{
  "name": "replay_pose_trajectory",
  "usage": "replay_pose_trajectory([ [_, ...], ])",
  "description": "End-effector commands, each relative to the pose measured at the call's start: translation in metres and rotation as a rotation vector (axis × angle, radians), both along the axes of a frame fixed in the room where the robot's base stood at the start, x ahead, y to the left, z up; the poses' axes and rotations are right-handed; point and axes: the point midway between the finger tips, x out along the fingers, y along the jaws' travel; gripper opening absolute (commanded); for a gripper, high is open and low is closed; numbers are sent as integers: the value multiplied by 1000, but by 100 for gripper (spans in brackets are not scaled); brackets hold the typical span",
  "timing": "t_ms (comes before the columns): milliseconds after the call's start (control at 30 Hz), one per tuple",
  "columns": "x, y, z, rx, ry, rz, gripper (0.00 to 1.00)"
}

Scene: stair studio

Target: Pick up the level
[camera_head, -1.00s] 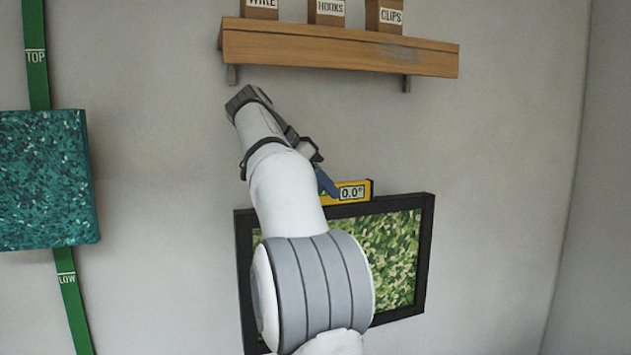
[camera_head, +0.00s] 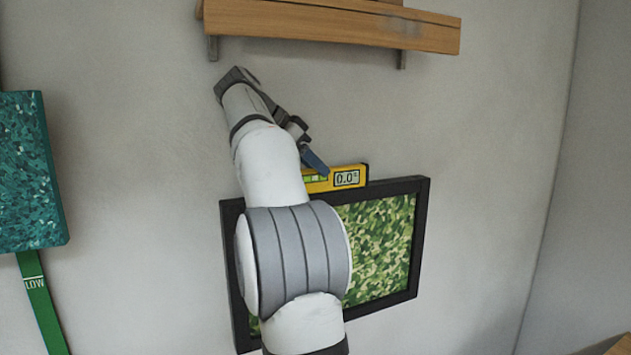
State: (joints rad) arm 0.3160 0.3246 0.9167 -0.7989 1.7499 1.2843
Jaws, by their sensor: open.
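The level (camera_head: 352,178) is a yellow bar with a green vial window and a display reading 0.0°. It rests on the top edge of the black picture frame (camera_head: 424,225), which holds a green camouflage-like print. My gripper (camera_head: 314,162) shows as a blue finger beside my arm, just above the left part of the level. It looks open, though my arm hides most of it. I cannot tell whether the finger touches the level. My arm also covers the left part of the picture and the level's left end.
A wooden shelf (camera_head: 330,22) on brackets is above my arm. A teal canvas (camera_head: 30,170) hangs at the left over a green strap (camera_head: 42,305) marked LOW. A wooden edge (camera_head: 605,345) shows at the bottom right. The wall right of the picture is clear.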

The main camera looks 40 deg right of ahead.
Motion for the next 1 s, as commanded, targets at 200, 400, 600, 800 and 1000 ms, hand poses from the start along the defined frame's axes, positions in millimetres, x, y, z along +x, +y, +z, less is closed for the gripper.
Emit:
replay_pose_trajectory([
  [200,-5,-18,-21,1,3,-2,50],
  [400,-6,-26,-32,1,1,1,50],
  [600,-6,-26,-33,0,1,1,50],
  [800,-6,-26,-32,0,1,2,34],
  [1000,-6,-25,-32,0,1,2,17],
])
